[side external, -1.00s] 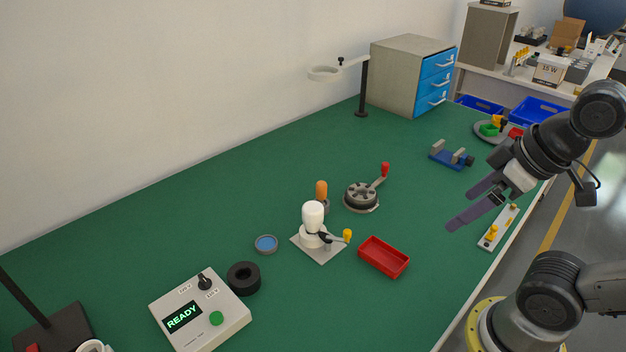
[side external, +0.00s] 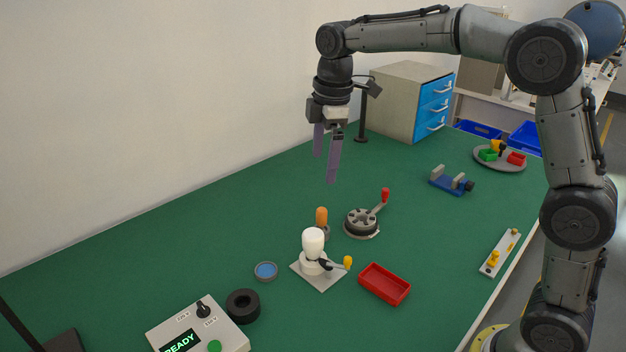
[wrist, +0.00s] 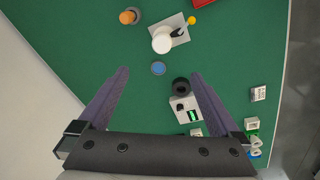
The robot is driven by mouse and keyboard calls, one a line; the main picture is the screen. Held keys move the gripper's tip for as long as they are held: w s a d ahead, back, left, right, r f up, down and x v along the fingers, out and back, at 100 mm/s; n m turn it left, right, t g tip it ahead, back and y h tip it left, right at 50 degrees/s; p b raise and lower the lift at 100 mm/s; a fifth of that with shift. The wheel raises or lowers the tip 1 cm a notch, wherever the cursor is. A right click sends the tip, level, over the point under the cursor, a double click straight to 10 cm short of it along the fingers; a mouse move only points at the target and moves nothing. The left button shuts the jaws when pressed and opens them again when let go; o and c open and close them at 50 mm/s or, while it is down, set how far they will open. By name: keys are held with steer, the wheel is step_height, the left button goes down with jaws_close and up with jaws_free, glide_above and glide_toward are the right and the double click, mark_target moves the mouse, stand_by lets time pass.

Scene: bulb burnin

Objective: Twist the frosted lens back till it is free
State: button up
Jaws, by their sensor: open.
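A white, rounded, bulb-like piece, which I take for the frosted lens (side external: 313,240), stands upright on a white collar on a square grey plate (side external: 325,283). A black lever with a yellow knob (side external: 347,262) sticks out beside it. In the wrist view the white piece (wrist: 162,40) shows from above, beyond my fingertips. My gripper (side external: 325,170) is open and empty, fingers pointing down, high above the table and behind the white piece in the side view. In the wrist view my gripper (wrist: 159,71) has both fingers well apart. Whether the white piece is locked cannot be seen.
Close around the plate are an orange-topped peg (side external: 321,216), a red tray (side external: 384,284), a blue disc (side external: 266,271), a black ring (side external: 243,306) and a round fixture with a red-knobbed handle (side external: 361,222). A control box (side external: 199,328) reads READY. The table's left back is clear.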

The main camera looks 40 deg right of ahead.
steer(key=g, duration=0.1)
glide_toward(313, 233)
step_height(313, 233, down, 9)
steer(key=shift+w+f, duration=0.1)
steer(key=shift+f, duration=0.05)
stand_by(0.4)
steer(key=shift+c, duration=0.2)
steer(key=c, duration=1.3)
steer(key=n, duration=0.4)
steer(key=shift+c, duration=0.2)
steer(key=shift+n, duration=0.6)
steer(key=shift+n, duration=1.5)
